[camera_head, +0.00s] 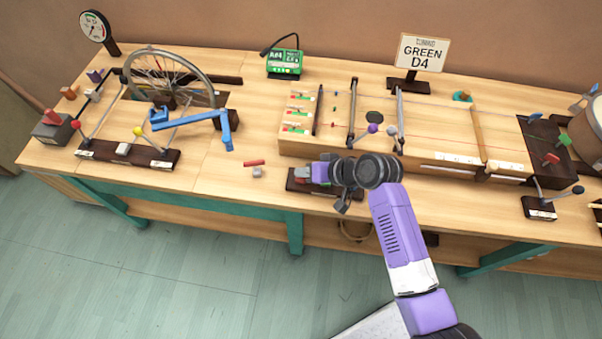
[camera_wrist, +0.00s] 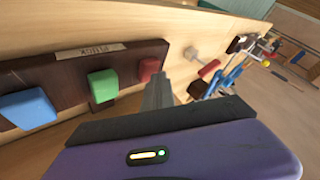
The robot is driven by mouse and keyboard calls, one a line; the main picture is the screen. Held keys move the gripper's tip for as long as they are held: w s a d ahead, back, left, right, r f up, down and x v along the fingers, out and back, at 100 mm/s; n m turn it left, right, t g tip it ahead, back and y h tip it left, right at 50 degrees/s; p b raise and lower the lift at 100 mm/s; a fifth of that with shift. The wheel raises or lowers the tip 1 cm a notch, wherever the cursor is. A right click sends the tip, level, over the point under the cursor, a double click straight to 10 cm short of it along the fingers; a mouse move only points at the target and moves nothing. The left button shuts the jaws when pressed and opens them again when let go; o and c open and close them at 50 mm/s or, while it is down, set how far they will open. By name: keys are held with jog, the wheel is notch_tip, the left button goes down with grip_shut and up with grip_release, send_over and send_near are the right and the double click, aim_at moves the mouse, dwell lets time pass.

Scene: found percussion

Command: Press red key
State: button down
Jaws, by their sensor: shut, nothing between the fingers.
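The red key (camera_wrist: 148,69) is at the right end of a dark key board (camera_wrist: 70,72) in the wrist view. The green key (camera_wrist: 103,86) is in the middle and the blue key (camera_wrist: 28,108) is at the left. My gripper (camera_wrist: 159,84) is shut and empty, with its fingertips just beside the red key. I cannot tell whether they touch it. In the head view my gripper (camera_head: 301,178) is over the left part of the board (camera_head: 291,187).
A loose red bar (camera_head: 254,162) and a small grey block (camera_head: 257,172) lie left of the board. A long wooden string instrument (camera_head: 450,160) stands behind my wrist. A blue crank (camera_head: 190,119) and spoked wheel (camera_head: 170,75) stand at left. The table front edge is close.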

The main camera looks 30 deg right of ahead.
jog(key=shift+r, duration=0.1)
jog(key=shift+r+p, duration=0.85)
jog(key=shift+p, duration=0.1)
jog(key=shift+r, duration=0.1)
notch_tip(320, 180, up, 5)
jog(key=p, duration=0.4)
jog(key=shift+p, duration=0.35)
